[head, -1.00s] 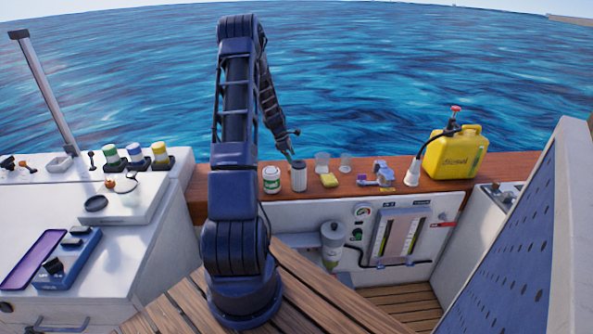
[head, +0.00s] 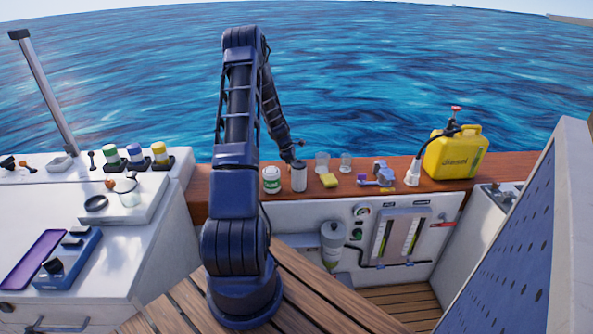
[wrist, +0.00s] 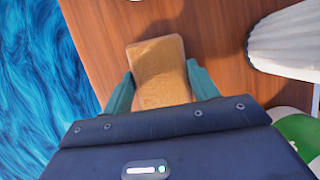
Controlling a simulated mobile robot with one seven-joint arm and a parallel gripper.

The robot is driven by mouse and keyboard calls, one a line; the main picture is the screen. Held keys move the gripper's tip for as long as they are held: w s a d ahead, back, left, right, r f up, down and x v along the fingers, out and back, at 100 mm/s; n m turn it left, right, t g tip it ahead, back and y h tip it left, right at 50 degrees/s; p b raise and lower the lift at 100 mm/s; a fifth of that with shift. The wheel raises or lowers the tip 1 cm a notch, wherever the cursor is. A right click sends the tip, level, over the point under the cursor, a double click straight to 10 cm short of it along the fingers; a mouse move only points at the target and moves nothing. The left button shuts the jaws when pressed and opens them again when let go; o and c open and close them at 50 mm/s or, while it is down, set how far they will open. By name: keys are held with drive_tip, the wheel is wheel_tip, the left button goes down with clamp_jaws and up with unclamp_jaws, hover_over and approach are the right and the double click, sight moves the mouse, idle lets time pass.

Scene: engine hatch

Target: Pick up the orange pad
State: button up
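The orange pad (wrist: 158,72) is a tan-orange block in the wrist view, lying on the brown wooden ledge (wrist: 218,30). My gripper (wrist: 160,88) is over it, with one teal finger at each side of the pad. The fingers are spread about the pad's width, and I cannot tell whether they touch it. In the head view my gripper (head: 289,158) is low behind the grey canister (head: 299,176), and the pad is hidden there.
A white-and-green jar (head: 271,180) and the canister stand close to my gripper. Water lies beyond the ledge.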

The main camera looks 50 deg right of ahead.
drive_tip(key=shift+c, duration=0.7)
drive_tip(key=shift+r, duration=0.1)
